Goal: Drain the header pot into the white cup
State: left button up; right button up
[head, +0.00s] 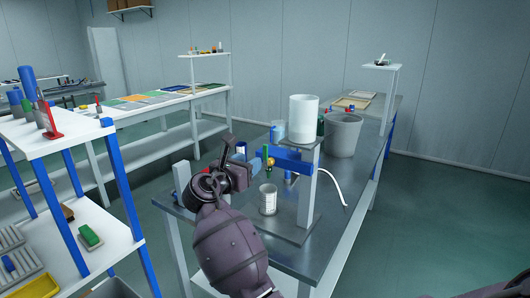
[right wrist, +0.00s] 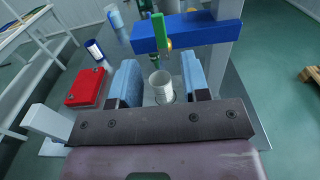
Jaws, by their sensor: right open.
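The header pot (head: 303,118) is a white cylinder on top of a grey stand at the bench's near end. Below it a blue bar (head: 292,161) carries a brass fitting and a green handle (head: 267,172); the handle also shows in the right wrist view (right wrist: 158,28). The white cup (head: 268,199) stands upright on the stand's base plate, below the handle; it shows between the fingers in the right wrist view (right wrist: 161,84). My right gripper (right wrist: 159,78) is open and empty, beside the valve on its left in the head view. The left gripper is not seen.
A grey bucket (head: 343,135) stands behind the stand, and a white hose (head: 334,184) hangs beside it. A red box (right wrist: 88,87) and a blue-and-white can (right wrist: 96,51) are on the bench left of the gripper. The stand's upright (head: 307,200) is close on the right.

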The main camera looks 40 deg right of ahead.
aim_at(265, 152)
jog(key=b+x, duration=0.1)
jog(key=x, duration=0.7)
jog(key=shift+f, duration=0.1)
jog(key=shift+w+d, duration=0.25)
jog(key=shift+d, duration=0.25)
jog(key=shift+c, duration=0.3)
grip_shut()
